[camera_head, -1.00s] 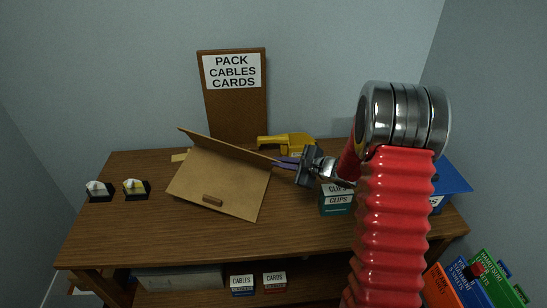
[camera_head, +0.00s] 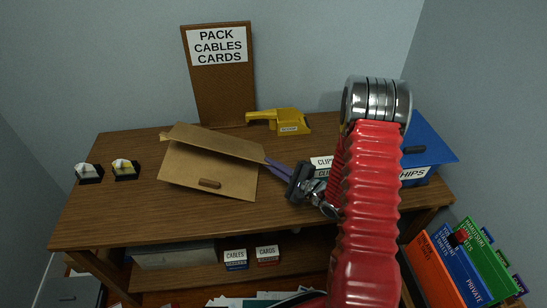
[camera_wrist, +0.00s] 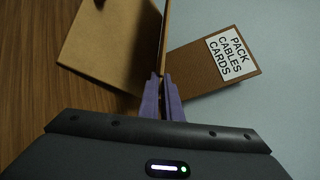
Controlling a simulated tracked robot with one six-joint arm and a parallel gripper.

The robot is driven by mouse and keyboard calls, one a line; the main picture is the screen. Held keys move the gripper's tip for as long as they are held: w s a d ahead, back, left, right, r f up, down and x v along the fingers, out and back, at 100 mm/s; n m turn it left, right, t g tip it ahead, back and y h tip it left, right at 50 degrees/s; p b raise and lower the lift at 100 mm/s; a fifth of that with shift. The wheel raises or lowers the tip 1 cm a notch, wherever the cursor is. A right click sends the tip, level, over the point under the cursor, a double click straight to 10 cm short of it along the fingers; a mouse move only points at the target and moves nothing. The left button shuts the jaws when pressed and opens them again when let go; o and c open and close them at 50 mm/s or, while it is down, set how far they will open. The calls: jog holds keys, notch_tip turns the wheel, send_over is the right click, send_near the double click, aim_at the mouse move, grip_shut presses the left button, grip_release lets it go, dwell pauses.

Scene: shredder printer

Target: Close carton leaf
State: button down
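The brown cardboard carton (camera_head: 225,180) lies on the wooden table, with a dark slot in its near panel. Its raised leaf (camera_head: 215,142) stands along the far edge and tilts toward the near panel. In the wrist view the leaf (camera_wrist: 166,40) appears nearly edge-on, as a thin board beside the flat panel (camera_wrist: 110,40). My gripper (camera_head: 270,164) is at the leaf's right end. Its purple fingers (camera_wrist: 163,95) are close together, with the leaf's edge running in between their tips, so they appear shut on it. The carton's inside is hidden.
A yellow tool (camera_head: 282,121) lies behind the carton, and a sign board (camera_head: 222,85) stands at the back. A clips box (camera_head: 322,163) and a blue bin (camera_head: 425,150) are to the right. Two small black holders (camera_head: 89,175) sit at the left.

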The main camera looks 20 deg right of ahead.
jog(key=shift+s+a+f+t, duration=0.1)
jog(key=shift+s+f+t, duration=0.25)
jog(key=shift+f, duration=0.2)
jog(key=shift+n, duration=0.3)
jog(key=c, duration=1.8)
grip_release()
jog(key=shift+o, duration=0.2)
jog(key=v, duration=1.3)
jog(key=shift+s+d, duration=0.25)
jog(key=shift+d, duration=0.1)
jog(key=shift+f, duration=0.1)
